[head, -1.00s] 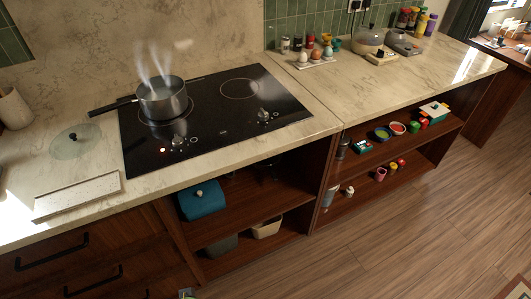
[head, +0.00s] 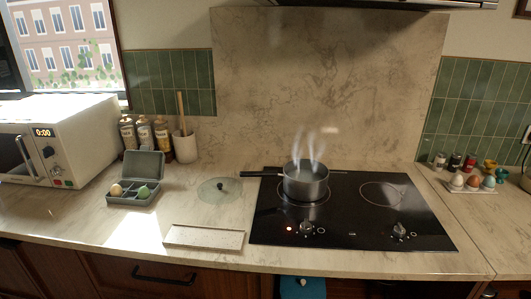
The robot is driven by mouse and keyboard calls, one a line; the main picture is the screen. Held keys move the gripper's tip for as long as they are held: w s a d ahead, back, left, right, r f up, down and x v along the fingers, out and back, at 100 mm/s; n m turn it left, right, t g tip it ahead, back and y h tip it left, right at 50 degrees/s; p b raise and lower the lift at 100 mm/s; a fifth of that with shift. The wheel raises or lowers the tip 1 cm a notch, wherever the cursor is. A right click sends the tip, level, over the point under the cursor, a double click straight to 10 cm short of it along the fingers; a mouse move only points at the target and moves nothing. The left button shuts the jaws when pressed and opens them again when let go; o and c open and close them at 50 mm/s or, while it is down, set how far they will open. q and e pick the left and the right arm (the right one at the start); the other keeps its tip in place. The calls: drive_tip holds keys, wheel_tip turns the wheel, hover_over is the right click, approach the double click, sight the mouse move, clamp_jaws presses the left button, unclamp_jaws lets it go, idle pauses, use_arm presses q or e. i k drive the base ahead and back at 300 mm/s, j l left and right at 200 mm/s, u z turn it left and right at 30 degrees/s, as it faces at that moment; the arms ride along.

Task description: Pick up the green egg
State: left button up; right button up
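A green egg (head: 143,192) sits in the right part of an open grey box (head: 124,201) on the counter, left of the hob. A cream-coloured egg (head: 116,190) sits beside it in the same box. At the far right, a small white tray (head: 472,190) holds a pale egg (head: 457,181), a brown egg (head: 474,181) and a blue-teal egg (head: 488,182). Neither of my grippers shows in the head view.
A steaming pot (head: 306,183) stands on the black hob (head: 350,225). A glass lid (head: 220,190) and a flat pale tray (head: 204,236) lie left of it. A microwave (head: 60,140), bottles (head: 145,136) and a utensil crock (head: 186,147) stand around the grey box.

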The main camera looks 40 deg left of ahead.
sight(144, 192)
drive_tip(key=u, duration=2.05)
